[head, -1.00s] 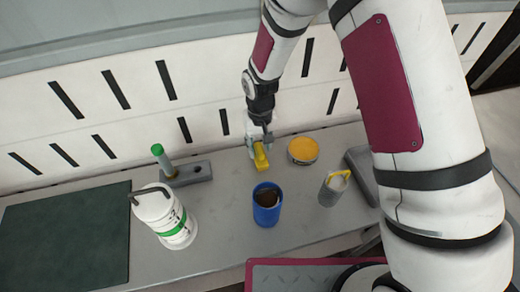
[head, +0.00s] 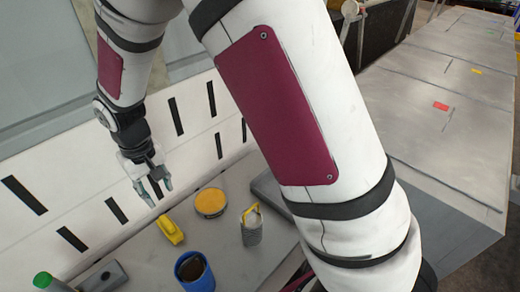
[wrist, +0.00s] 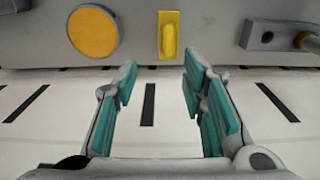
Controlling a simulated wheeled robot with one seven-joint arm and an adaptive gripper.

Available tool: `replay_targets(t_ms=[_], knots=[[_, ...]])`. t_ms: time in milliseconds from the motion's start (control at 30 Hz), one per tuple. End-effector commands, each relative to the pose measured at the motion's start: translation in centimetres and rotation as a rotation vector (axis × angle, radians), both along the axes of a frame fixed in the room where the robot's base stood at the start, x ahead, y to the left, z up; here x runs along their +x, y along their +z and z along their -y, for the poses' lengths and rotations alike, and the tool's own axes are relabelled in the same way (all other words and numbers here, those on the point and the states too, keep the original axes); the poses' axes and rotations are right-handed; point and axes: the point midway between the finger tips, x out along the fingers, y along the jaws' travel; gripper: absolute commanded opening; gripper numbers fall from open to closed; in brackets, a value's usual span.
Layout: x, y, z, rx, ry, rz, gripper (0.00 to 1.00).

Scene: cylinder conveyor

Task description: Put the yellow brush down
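The yellow brush (head: 170,229) lies on the grey table, between the blue cup and the wall behind the table. It also shows at the top middle of the wrist view (wrist: 169,36), flat on the surface. My gripper (head: 154,190) is raised above and behind the brush, apart from it. In the wrist view my gripper (wrist: 165,95) has its teal-padded fingers spread wide, with nothing between them.
A round yellow-topped tin (head: 210,203), a blue cup (head: 195,273) and a grey cylinder with a yellow handle (head: 251,228) stand near the brush. A grey block (head: 103,276) and a green-topped peg (head: 45,282) are at the lower left. The slotted white wall (head: 60,200) runs behind.

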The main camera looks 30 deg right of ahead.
Motion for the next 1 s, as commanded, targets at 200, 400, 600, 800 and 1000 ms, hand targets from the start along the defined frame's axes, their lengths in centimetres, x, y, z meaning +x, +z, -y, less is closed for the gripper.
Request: replay_targets(t_ms=[200, 400, 600, 800, 1000], knots=[[-2.1, 8.9, 5.4, 0.012, -0.058, 0.094, 0.38], [-6.2, 15.2, 10.1, 0.021, -0.113, 0.175, 0.38], [-11.6, 19.6, 14.1, 0.028, -0.167, 0.255, 0.38], [-17.3, 21.8, 17.0, 0.037, -0.22, 0.333, 0.38], [-21.2, 22.2, 18.3, 0.043, -0.25, 0.383, 0.38]])
